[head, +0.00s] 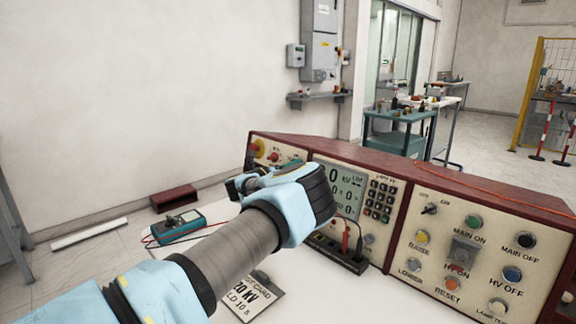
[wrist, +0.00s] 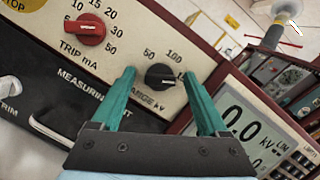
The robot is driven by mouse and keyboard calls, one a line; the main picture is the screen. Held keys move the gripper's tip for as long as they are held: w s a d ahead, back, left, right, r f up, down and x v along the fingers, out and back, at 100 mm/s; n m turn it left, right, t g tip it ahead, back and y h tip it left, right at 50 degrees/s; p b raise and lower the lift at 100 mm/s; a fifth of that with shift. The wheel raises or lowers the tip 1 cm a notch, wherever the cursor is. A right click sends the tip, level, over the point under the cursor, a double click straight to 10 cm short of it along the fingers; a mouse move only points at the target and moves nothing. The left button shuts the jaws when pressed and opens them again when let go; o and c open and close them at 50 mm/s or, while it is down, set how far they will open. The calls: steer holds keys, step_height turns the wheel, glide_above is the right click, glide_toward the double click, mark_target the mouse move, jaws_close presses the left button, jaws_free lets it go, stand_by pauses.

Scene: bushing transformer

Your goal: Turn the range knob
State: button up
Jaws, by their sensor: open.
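The range knob (wrist: 160,76) is a small black round knob on the cream panel, with the label "RANGE kV" below it and scale marks 50 and 100 above. In the wrist view my gripper (wrist: 159,73) is open, its two teal fingers on either side of the knob with visible gaps. I cannot tell how far the fingertips are from the panel. In the head view my gripper (head: 240,186) is at the left part of the console (head: 410,177), and the arm hides the knob.
The red TRIP mA knob (wrist: 86,29) sits left of the range knob, and the kV display (wrist: 250,125) is to the right. A multimeter (head: 180,224) lies on the white bench at left. A tag card (head: 256,297) and black socket strip (head: 338,254) are in front of the console.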

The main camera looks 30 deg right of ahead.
steer(key=shift+c, duration=0.4)
jaws_close()
